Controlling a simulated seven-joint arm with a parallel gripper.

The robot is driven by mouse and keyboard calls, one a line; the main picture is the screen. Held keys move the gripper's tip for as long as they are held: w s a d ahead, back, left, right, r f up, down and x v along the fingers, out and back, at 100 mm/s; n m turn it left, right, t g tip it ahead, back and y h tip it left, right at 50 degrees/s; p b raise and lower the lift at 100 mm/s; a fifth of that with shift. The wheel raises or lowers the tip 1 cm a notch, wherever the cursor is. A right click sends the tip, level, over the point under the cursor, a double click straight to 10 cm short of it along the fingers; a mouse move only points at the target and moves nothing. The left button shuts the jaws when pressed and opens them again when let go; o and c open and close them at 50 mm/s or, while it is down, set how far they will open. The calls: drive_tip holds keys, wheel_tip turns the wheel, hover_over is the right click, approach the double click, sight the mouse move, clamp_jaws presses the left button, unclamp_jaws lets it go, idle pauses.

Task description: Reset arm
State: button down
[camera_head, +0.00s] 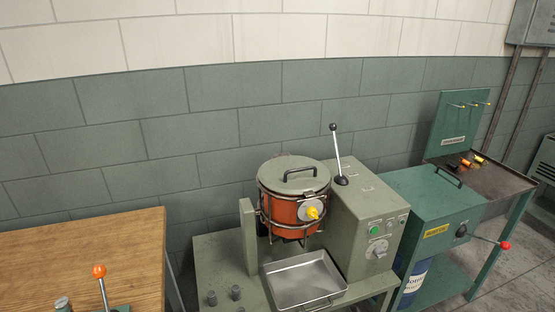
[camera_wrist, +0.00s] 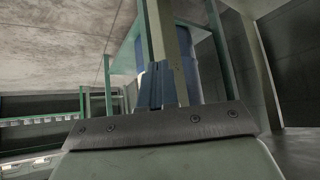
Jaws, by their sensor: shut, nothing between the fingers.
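My gripper (camera_wrist: 164,84) shows only in the wrist view. Its two bluish fingers look close together, with nothing held between them. No part of my arm or gripper shows in the head view. In the head view, the machine with an orange pot (camera_head: 283,209) stands upright on a grey-green bench, its lid on. A black-knobbed lever (camera_head: 335,150) stands up on the grey control box (camera_head: 362,215) beside the pot. An empty metal tray (camera_head: 303,279) lies in front of the pot.
A wooden table (camera_head: 80,250) with an orange-knobbed lever (camera_head: 101,285) is at left. A green box (camera_head: 430,205) with a red-knobbed crank (camera_head: 490,242) stands at right, above a blue drum (camera_head: 413,282). A tiled wall (camera_head: 200,120) closes the back.

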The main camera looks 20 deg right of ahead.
drive_tip(key=s+a+f+n+g+y, duration=0.2)
drive_tip(key=s+a+g, duration=0.1)
drive_tip(key=a, duration=0.8)
drive_tip(key=s+a+f+n+g+y, duration=0.2)
drive_tip(key=s+a, duration=0.2)
drive_tip(key=a, duration=0.8)
drive_tip(key=s+a+r+n+g+y, duration=0.1)
drive_tip(key=s+a+n+g, duration=0.2)
drive_tip(key=s+a, duration=0.4)
drive_tip(key=s+a+r+n+g+y, duration=0.1)
drive_tip(key=s+a+r+n+g, duration=0.1)
drive_tip(key=s+a, duration=0.6)
drive_tip(key=a+n+g, duration=0.1)
drive_tip(key=a+g, duration=0.1)
drive_tip(key=a, duration=0.1)
drive_tip(key=shift+a+r, duration=0.2)
drive_tip(key=shift+r, duration=0.1)
drive_tip(key=shift+s, duration=0.1)
